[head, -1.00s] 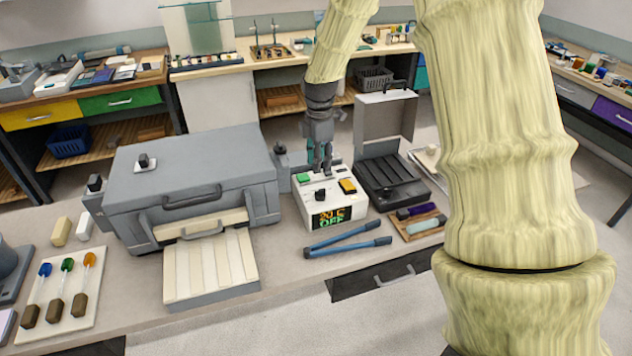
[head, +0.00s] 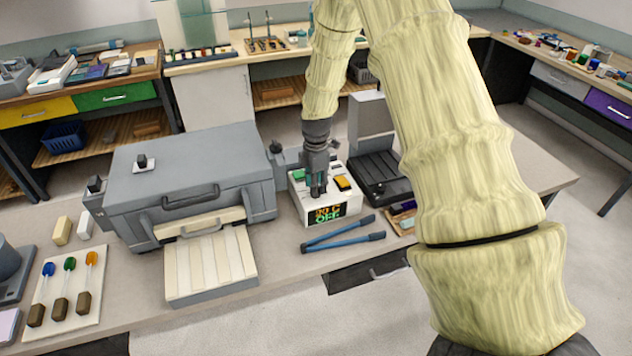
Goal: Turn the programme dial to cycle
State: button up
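A small white controller box (head: 308,207) stands on the bench to the right of the grey kiln-like box. Its front display (head: 327,213) shows a temperature line above the word OFF; the upper line is hard to read. A green button (head: 298,176) and a yellow-orange switch (head: 343,184) are on its top. My gripper (head: 318,192) points down over the top of the box, at the place of the black dial. The dial is hidden behind the fingers. I cannot tell whether the fingers touch it or how far apart they are.
The grey box (head: 190,175) with its cream slatted shelf (head: 212,268) stands close on the left. Blue-handled tongs (head: 345,234) lie in front of the controller. An open black case (head: 382,178) stands close on the right, partly behind my arm.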

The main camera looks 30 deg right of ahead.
jog(key=shift+c, duration=0.4)
grip_shut()
